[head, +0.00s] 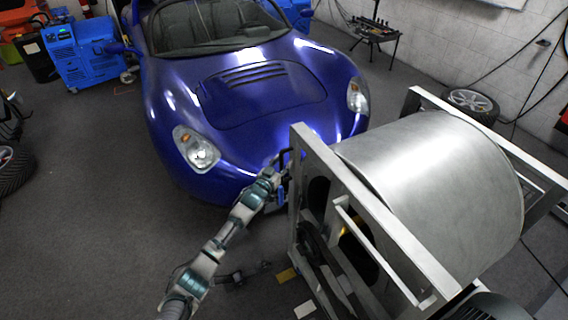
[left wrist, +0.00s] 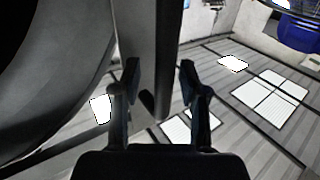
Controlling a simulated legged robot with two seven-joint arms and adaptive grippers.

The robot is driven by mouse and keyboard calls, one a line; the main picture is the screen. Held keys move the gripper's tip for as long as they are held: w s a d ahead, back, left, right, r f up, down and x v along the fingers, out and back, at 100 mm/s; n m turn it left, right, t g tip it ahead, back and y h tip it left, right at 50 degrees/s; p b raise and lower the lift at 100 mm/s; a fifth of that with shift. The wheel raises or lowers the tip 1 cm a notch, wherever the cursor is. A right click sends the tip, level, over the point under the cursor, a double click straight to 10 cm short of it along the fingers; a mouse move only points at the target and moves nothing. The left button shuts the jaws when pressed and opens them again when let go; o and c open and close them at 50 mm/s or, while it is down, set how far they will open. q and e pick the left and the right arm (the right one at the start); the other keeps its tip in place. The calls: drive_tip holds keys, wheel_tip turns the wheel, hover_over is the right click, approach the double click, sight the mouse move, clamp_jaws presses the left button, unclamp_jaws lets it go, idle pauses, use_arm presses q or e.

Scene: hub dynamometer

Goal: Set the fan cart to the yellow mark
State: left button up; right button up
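The fan cart (head: 440,175) stands at the right in the head view, a big silver drum in a light grey frame. The yellow mark (head: 287,275) lies on the floor left of the frame's lower part. My left gripper (head: 279,182) is at that corner by the handle. In the left wrist view its two fingers (left wrist: 160,78) stand apart, one on each side of a grey frame post (left wrist: 148,35); contact cannot be made out. My right gripper is not in view.
A blue sports car (head: 250,100) stands just beyond the cart's left side. A blue machine (head: 85,52) and a tire (head: 14,168) are at the left. Grey floor (head: 110,240) at lower left is free.

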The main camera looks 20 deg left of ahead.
use_arm(q)
drive_tip(key=shift+a+f, duration=0.15)
drive_tip(key=shift+a, duration=0.25)
drive_tip(key=s, duration=1.1)
drive_tip(key=shift+s+a, duration=0.35)
drive_tip(key=shift+s, duration=0.05)
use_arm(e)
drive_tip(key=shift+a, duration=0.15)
use_arm(q)
drive_tip(key=shift+d, duration=0.1)
